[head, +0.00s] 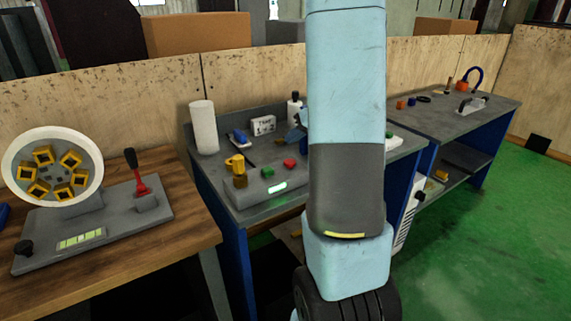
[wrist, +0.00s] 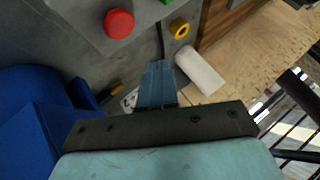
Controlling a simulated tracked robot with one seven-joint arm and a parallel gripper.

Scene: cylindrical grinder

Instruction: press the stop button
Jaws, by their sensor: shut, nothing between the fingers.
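The red button (head: 290,164), which I take for the stop button, is on the grey control box (head: 244,195) on the middle bench. A green button (head: 268,172) and a yellow knob (head: 236,164) are to its left. In the wrist view the red button (wrist: 119,23) is a round cap near the top edge. My gripper (wrist: 158,66) is shut and empty, its blue fingers apart from the button and below it in that picture. In the head view my gripper (head: 295,131) shows only partly beside my arm, behind the red button.
A white paper roll (head: 203,127) and a small white sign (head: 263,125) stand at the bench's back. The wooden table (head: 177,222) at left carries a wheel device (head: 52,168) and a red lever (head: 138,175). A blue object (wrist: 45,120) is left of my gripper in the wrist view.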

